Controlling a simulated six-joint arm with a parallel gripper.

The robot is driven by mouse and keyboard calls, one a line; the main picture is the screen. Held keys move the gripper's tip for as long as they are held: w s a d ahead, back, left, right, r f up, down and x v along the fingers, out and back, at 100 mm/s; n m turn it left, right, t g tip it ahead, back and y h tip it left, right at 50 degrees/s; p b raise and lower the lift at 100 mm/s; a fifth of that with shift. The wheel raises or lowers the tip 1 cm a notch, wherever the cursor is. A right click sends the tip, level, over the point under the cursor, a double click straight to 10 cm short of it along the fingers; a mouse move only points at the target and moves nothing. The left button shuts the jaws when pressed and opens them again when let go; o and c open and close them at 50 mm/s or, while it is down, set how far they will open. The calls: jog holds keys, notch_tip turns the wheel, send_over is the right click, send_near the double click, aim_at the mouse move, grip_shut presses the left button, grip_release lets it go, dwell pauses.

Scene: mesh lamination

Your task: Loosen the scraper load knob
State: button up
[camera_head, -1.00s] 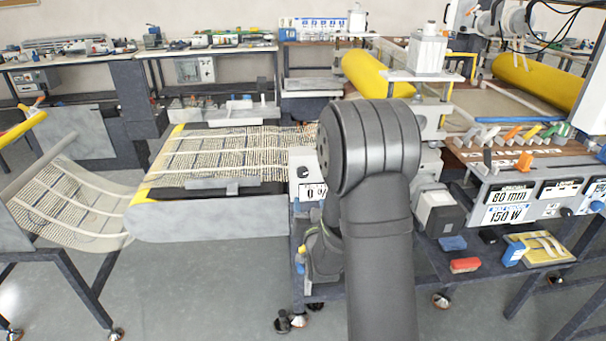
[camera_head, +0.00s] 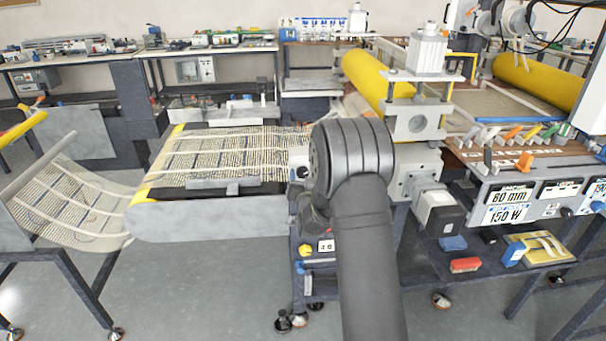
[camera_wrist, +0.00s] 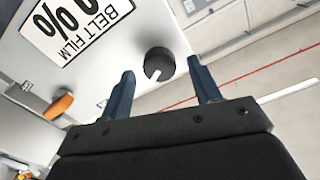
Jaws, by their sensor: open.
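In the wrist view a round black knob (camera_wrist: 158,64) with a white pointer line sits on a pale panel (camera_wrist: 100,62). The panel carries a label (camera_wrist: 76,22) that reads "BELT FILM" with a % sign. I see no scraper load wording, so I cannot tell from the text which knob this is. My gripper (camera_wrist: 161,72) is open, with its two blue fingers on either side of the knob in the picture. No contact shows, and the depth gap is unclear. In the head view my arm hides the gripper and this knob.
An orange lever (camera_wrist: 59,106) stands left of the fingers in the wrist view. In the head view a belt with mesh (camera_head: 225,155) lies left of my arm, a grey roller block (camera_head: 414,122) right. A panel reading "60 mm" and "150 W" (camera_head: 508,205) is further right.

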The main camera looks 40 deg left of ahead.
jog(key=shift+x, duration=1.4)
jog(key=c, duration=1)
jog(key=n, duration=1.2)
jog(key=shift+s, duration=0.1)
jog(key=shift+n, duration=0.3)
